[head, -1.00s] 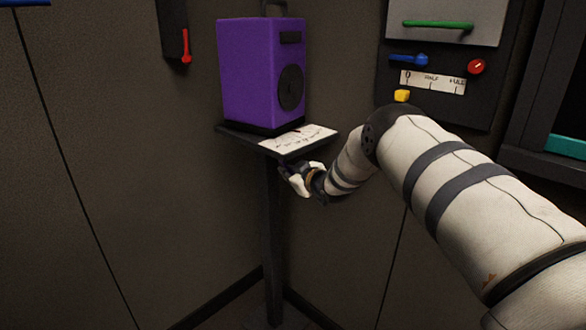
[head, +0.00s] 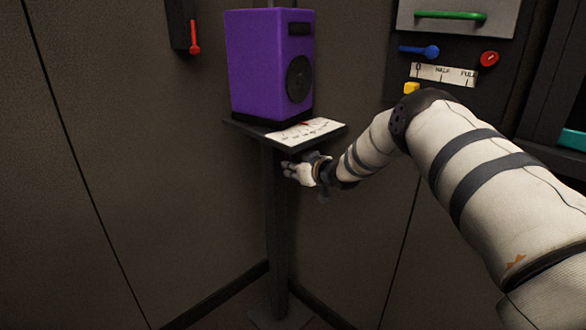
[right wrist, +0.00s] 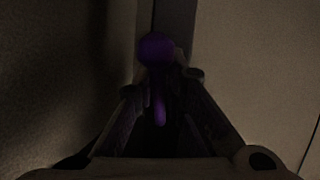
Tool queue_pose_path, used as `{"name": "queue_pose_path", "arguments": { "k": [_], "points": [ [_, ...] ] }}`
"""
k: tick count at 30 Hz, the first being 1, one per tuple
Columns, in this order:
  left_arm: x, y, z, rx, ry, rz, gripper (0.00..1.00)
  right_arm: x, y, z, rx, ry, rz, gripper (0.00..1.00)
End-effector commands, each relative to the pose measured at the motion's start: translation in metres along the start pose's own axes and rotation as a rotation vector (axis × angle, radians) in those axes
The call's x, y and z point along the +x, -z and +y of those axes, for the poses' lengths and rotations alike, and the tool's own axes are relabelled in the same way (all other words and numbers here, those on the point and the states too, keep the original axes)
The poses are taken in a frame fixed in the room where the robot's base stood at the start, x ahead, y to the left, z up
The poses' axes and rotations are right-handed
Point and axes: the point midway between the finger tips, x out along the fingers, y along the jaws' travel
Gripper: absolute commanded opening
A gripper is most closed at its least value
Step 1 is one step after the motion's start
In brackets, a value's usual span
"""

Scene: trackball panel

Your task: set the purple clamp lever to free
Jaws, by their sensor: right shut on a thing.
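The purple clamp lever (right wrist: 158,50) shows in the right wrist view, dark and dim, with a round knob and a narrow stem running down between the fingers. My right gripper (right wrist: 160,85) is shut on it. In the head view my right gripper (head: 290,170) is just under the front edge of the small stand's top (head: 250,130), beside the post (head: 277,235). The lever is hidden or too small to make out there. My left gripper is not in view.
A purple box with a round black disc (head: 262,65) stands on the stand, behind a white marked card (head: 305,131). A wall panel at right carries a green handle (head: 450,16), blue lever (head: 420,50), red knob (head: 489,58) and yellow knob (head: 411,88). A red lever (head: 195,38) hangs at left.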

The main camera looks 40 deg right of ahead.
Motion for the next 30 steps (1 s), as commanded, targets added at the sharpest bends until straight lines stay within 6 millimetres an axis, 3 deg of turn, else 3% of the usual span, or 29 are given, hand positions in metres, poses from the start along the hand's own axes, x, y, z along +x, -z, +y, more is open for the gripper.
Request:
{"name": "queue_pose_path", "arguments": {
  "k": [1,4,5,7,18,22,30],
  "points": [
    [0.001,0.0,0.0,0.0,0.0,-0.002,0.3,0.0,-0.011,-0.002,-0.005,0.003,-0.022,0.0],
    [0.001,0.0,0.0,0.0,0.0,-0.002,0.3,0.0,-0.011,-0.002,-0.005,0.003,-0.022,0.0],
    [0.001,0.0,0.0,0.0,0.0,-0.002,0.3,0.0,-0.011,-0.002,-0.005,0.003,-0.022,0.13],
    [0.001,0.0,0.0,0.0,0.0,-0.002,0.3,0.0,-0.01,-0.002,-0.005,0.003,-0.02,0.29],
    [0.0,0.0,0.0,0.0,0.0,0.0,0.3,-0.005,-0.003,-0.001,-0.001,0.001,-0.007,0.3],
    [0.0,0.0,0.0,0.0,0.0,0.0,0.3,-0.027,-0.002,-0.001,0.003,0.001,-0.007,0.3],
    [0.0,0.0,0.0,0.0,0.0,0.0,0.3,-0.094,-0.002,-0.001,0.0,0.001,-0.008,0.3]
  ]
}}
